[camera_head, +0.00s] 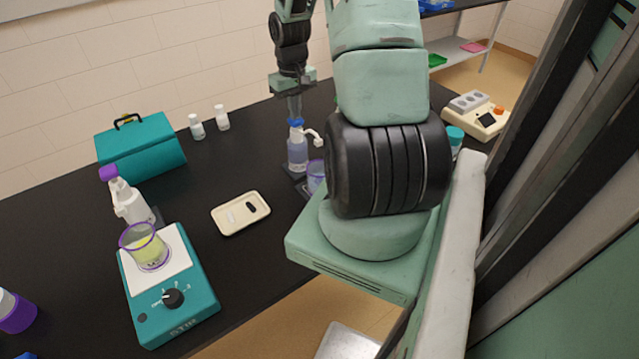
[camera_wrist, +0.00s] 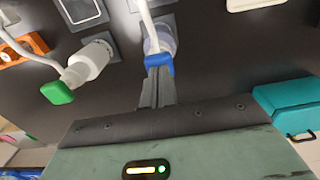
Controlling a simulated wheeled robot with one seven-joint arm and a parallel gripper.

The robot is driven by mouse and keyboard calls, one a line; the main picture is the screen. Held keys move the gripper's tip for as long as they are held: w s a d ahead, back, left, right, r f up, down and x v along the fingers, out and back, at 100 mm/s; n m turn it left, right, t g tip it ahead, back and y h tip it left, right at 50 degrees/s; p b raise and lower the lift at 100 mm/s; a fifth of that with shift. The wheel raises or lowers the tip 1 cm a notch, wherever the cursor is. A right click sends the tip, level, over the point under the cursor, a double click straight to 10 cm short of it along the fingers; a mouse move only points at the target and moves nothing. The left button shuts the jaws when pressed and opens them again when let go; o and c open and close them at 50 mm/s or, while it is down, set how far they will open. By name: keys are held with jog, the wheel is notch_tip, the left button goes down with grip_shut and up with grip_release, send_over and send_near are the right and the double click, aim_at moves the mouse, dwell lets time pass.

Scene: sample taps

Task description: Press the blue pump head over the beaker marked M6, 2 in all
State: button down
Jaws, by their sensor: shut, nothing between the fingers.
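A clear pump bottle (camera_head: 297,155) with a blue pump head (camera_head: 296,122) and a white spout stands on the black bench. A beaker (camera_head: 316,177) sits beside it, below the spout, partly hidden by my arm; I cannot read any marking on it. My gripper (camera_head: 295,112) is shut and empty, pointing down right over the blue head. In the wrist view, the fingertips (camera_wrist: 158,72) meet the edge of the blue head (camera_wrist: 159,64); I cannot tell whether they touch it. The bottle body (camera_wrist: 160,35) shows behind the head.
A green-headed bottle (camera_wrist: 85,68) stands nearby in the wrist view. A purple-headed bottle (camera_head: 130,200), a teal stirrer (camera_head: 190,300) bearing a beaker (camera_head: 148,250), a cream tray (camera_head: 240,222) and a teal case (camera_head: 145,150) stand to the left. Bench near the tray is clear.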

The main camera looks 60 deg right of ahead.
dwell(0.3)
jog(key=shift+r+p, duration=1.3)
jog(key=shift+f, duration=0.25)
jog(key=shift+f+b, duration=0.95)
jog(key=shift+f, duration=0.25)
jog(key=shift+r, duration=0.15)
jog(key=shift+r+p, duration=1.2)
jog(key=shift+r, duration=0.05)
jog(key=shift+r, duration=0.1)
